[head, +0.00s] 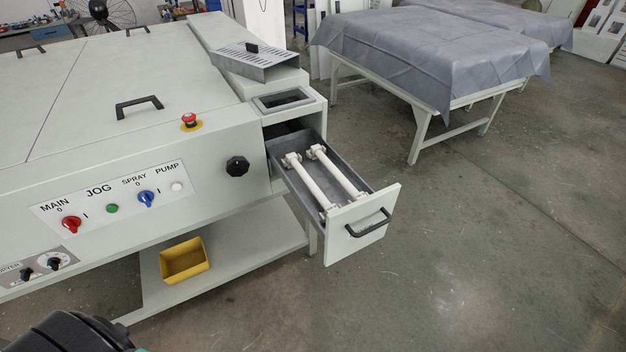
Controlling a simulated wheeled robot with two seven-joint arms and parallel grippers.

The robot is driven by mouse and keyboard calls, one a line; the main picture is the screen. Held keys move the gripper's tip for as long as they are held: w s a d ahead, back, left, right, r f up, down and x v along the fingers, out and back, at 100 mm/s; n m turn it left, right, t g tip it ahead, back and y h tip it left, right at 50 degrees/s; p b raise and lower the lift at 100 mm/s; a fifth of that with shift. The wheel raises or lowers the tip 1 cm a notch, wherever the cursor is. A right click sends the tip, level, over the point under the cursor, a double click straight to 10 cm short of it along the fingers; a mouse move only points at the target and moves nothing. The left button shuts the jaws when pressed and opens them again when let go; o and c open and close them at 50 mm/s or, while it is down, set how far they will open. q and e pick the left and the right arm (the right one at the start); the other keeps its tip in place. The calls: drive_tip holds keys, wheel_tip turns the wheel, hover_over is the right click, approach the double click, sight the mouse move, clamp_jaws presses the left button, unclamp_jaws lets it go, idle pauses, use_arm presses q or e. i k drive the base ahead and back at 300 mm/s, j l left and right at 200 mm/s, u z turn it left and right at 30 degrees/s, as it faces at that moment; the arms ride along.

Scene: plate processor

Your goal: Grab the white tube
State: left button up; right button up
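Two white tubes lie side by side, lengthwise, in an open drawer (365,184) on the right end of the plate processor. The left tube (309,181) and the right tube (336,172) each have wider fittings at their ends. The drawer is pulled out, with a white front and a black handle (368,223). A dark rounded part, probably of my own arm, shows at the bottom left edge. Neither gripper's fingers can be seen.
The processor's control panel (115,200) has knobs and buttons. A yellow bin (185,261) sits on the lower shelf (228,252). A slotted grey metal cover (254,61) lies on top behind the drawer. A cloth-covered table (430,50) stands behind. The floor right of the drawer is clear.

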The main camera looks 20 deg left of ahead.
sight(291, 158)
drive_tip(key=k+j+z, duration=0.1)
drive_tip(key=j+z, duration=0.3)
drive_tip(key=k+j+z, duration=0.15)
drive_tip(key=j+z, duration=0.3)
